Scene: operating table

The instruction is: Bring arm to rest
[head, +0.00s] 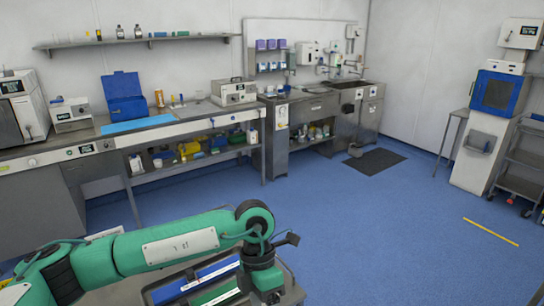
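My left arm (165,247), green with dark joints, comes in from the lower left and reaches to the bottom middle of the head view. It bends down at a dark elbow-like joint. The end of the arm (265,279) points downward over a grey tray or cart top at the bottom edge. The fingertips of my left gripper are not clearly visible there, so I cannot tell whether they are open or hold anything. My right arm and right gripper are not in view.
The grey tray (291,294) holds a blue case (197,281) and a green case (217,293), close beneath the arm. A steel workbench (160,132) runs along the back wall. A blue-doored cabinet (497,92) and cart stand at right.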

